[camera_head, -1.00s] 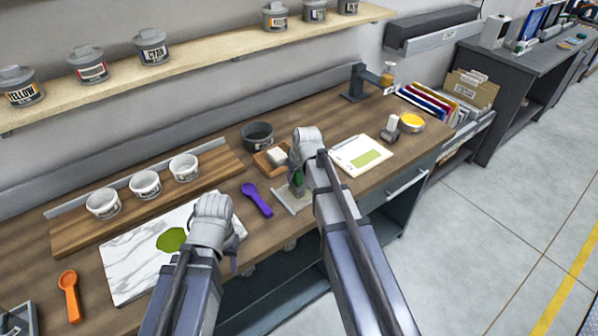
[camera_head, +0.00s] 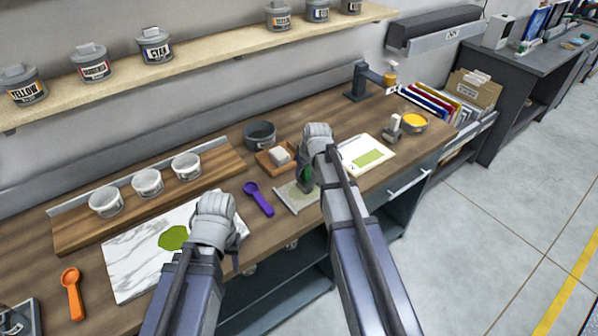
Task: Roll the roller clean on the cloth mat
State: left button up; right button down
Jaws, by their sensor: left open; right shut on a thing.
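The cloth mat (camera_head: 292,199) is a small pale grey sheet on the wooden bench, near its front edge. My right gripper (camera_head: 305,172) is over the mat's right part, shut on the roller (camera_head: 306,177). Only a dark green bit of the roller shows; my gripper and arm hide the rest. I cannot tell whether the roller touches the mat. My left gripper (camera_head: 218,235) is open over the right end of a marble slab (camera_head: 130,262), apart from the mat; its fingers are mostly hidden.
A green ink patch (camera_head: 173,237) lies on the slab. A purple scoop (camera_head: 258,198) is left of the mat. A wooden block with a pale piece (camera_head: 279,156), a dark pot (camera_head: 260,134) and a white pad (camera_head: 367,154) are close by. White cups (camera_head: 148,183) stand on a board.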

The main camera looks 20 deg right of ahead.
jog(key=shift+d, duration=0.15)
jog(key=shift+w+d, duration=0.3)
jog(key=shift+d, duration=0.45)
jog(key=shift+w+d, duration=0.25)
jog(key=shift+d, duration=0.5)
jog(key=shift+w+r+p, duration=0.1)
jog(key=shift+r+p, duration=0.45)
notch_tip(320, 180, up, 5)
jog(key=p, duration=0.5)
jog(key=shift+f, duration=0.1)
jog(key=shift+f, duration=0.1)
